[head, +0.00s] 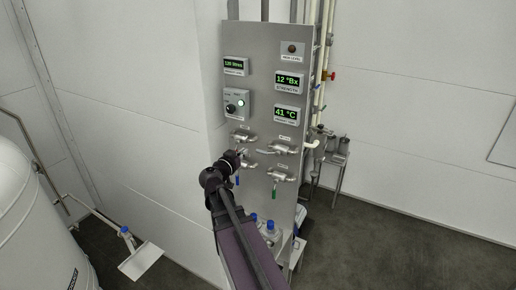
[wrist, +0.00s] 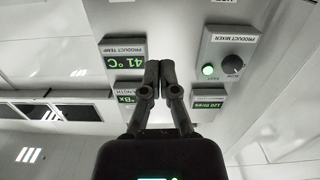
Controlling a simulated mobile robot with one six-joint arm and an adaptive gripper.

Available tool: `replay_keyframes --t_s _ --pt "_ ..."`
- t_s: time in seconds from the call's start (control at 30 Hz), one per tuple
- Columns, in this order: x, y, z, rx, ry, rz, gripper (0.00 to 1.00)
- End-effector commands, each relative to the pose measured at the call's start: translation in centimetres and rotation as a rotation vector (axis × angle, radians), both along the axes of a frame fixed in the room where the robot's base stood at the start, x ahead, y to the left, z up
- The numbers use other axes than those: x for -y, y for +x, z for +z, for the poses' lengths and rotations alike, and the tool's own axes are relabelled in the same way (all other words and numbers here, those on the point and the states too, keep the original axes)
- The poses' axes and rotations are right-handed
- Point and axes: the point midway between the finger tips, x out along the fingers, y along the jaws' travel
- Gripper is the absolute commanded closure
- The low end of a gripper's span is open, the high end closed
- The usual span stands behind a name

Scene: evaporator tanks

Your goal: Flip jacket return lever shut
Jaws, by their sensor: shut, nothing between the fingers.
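A steel panel (head: 258,105) carries several valves with small levers below its displays. The upper right valve (head: 284,146) has a pale lever (head: 265,152) lying sideways to the left. The lower right valve (head: 281,174) has a green lever (head: 275,192) hanging down. A blue lever (head: 237,181) hangs just beyond my gripper. The upper left valve (head: 243,136) sits above it. The valve labels are too small to read, so I cannot tell which lever is the jacket return. My gripper (head: 237,158) is in front of the left valves, partly hiding them. In the wrist view its fingers (wrist: 160,70) are together and empty.
Displays read 12 °Bx (head: 287,81) and 41 °C (head: 286,114). A mixer box (head: 236,104) has a knob and a lit green button. Blue-capped bottles (head: 268,229) stand below the panel. A white tank (head: 35,220) is at left. Floor (head: 400,235) at right is clear.

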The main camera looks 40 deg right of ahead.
Motion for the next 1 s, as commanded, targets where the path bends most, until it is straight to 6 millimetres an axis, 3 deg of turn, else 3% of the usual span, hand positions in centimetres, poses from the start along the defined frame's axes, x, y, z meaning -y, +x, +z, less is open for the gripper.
replay_keyframes --t_s 0.47,1.0 --pt "1.2 0.6 -0.1 -0.002 0.001 -0.001 1.00" --pt "8.2 3.6 -0.5 -0.002 0.001 0.000 1.00"
